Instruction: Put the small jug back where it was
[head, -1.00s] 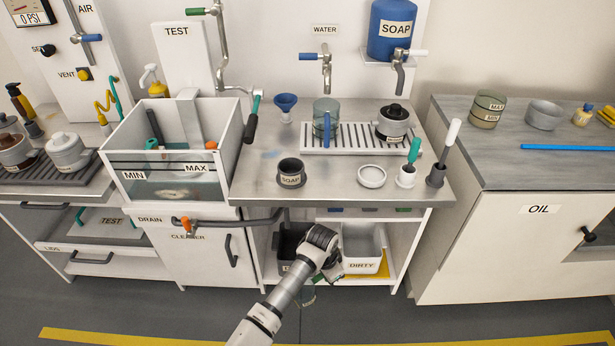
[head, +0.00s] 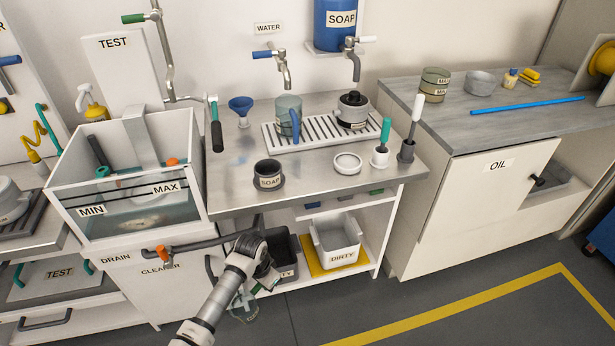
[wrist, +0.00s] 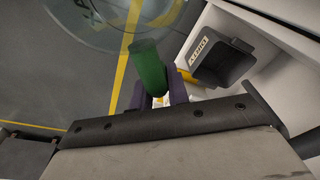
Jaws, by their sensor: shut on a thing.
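My gripper (head: 266,284) is shut on the green handle (wrist: 147,66) of a clear jug. In the head view this small jug (head: 244,306) hangs low, beside and below the gripper, in front of the bench's lower shelf. In the wrist view its clear body (wrist: 110,22) shows at the top left, partly cut off by the frame. The purple fingers (wrist: 158,92) lie on both sides of the handle. I cannot make out anything inside the jug.
A larger clear jug (head: 288,106) with a blue handle stands on the slatted rack (head: 330,137). A soap cup (head: 268,174) stands near the bench's front edge. The floor at right is clear.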

